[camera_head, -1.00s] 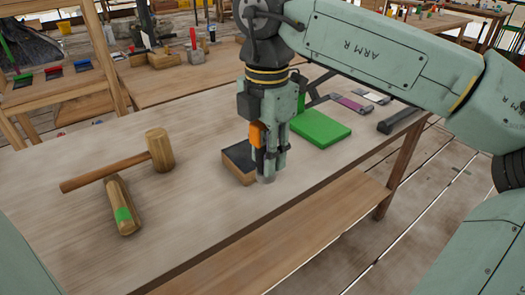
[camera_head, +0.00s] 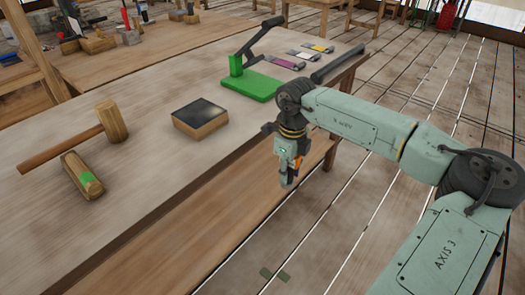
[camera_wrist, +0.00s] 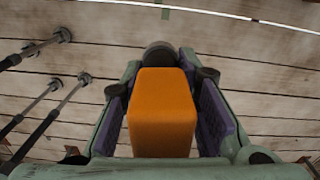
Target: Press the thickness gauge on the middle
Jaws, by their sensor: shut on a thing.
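My gripper (camera_head: 288,181) hangs off the bench's front edge, pointing down. It is shut on an orange block with a dark grey round end, which looks like the thickness gauge (camera_wrist: 163,112). In the wrist view the block sits between the purple-padded fingers, with bare floorboards beyond it. I cannot tell which thing or spot "the middle" means.
A mallet (camera_head: 113,122) lies beside the cylinder. A dark-topped wooden block (camera_head: 200,118) sits mid-bench. A green-based tool with a black lever (camera_head: 252,86) and several coloured flat pieces (camera_head: 303,55) stand further back. The bench top (camera_head: 150,190) is clear in front.

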